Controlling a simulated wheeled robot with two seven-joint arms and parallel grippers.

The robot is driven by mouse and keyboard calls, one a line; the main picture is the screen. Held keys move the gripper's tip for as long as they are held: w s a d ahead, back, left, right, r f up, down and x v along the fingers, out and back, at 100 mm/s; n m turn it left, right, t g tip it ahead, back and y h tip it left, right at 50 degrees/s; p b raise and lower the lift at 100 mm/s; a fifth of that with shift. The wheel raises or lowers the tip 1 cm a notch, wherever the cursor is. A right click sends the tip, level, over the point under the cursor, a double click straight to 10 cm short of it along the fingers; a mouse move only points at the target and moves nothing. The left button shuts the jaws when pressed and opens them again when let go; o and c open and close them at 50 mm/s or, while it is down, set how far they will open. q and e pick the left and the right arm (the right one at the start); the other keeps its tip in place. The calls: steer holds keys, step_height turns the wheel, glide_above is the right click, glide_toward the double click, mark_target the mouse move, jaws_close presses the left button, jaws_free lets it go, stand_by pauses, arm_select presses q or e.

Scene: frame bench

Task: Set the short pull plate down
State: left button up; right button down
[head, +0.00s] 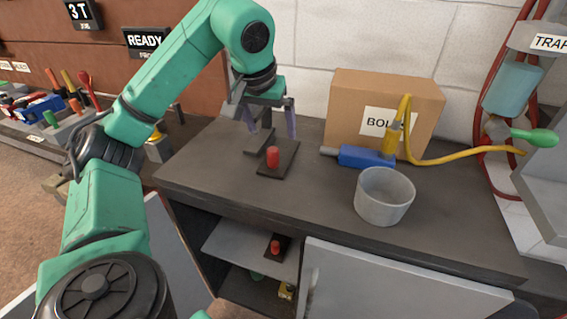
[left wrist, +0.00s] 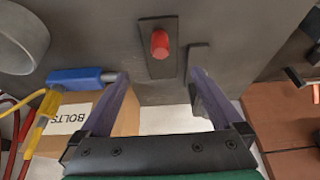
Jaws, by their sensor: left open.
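A dark plate with a red knob (head: 272,157) lies flat on the dark bench top (head: 230,185). The plate also shows in the left wrist view (left wrist: 157,66), with its knob pointing toward the camera. My left gripper (head: 271,128) is open and empty just above and behind it. In the left wrist view the fingers (left wrist: 160,78) are spread to either side of the plate, seemingly clear of it. A second dark plate with a red knob (head: 276,246) is on the shelf below. I cannot tell by length which is the short one. My right gripper is not in view.
A dark flat piece (head: 258,142) lies close beside the bench plate. A blue tool (head: 362,156) with a yellow hose, a cardboard bolts box (head: 345,98) and a grey cup (head: 383,200) stand to the right. The bench's front left is clear.

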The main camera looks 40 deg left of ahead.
mark_target(277, 152)
arm_select(q)
steer(key=x, duration=0.5)
steer(key=b+x, duration=0.1)
steer(key=x, duration=0.5)
steer(key=shift+w+a+f, duration=0.2)
steer(key=shift+a, duration=0.05)
steer(key=shift+r, duration=0.15)
jaws_close()
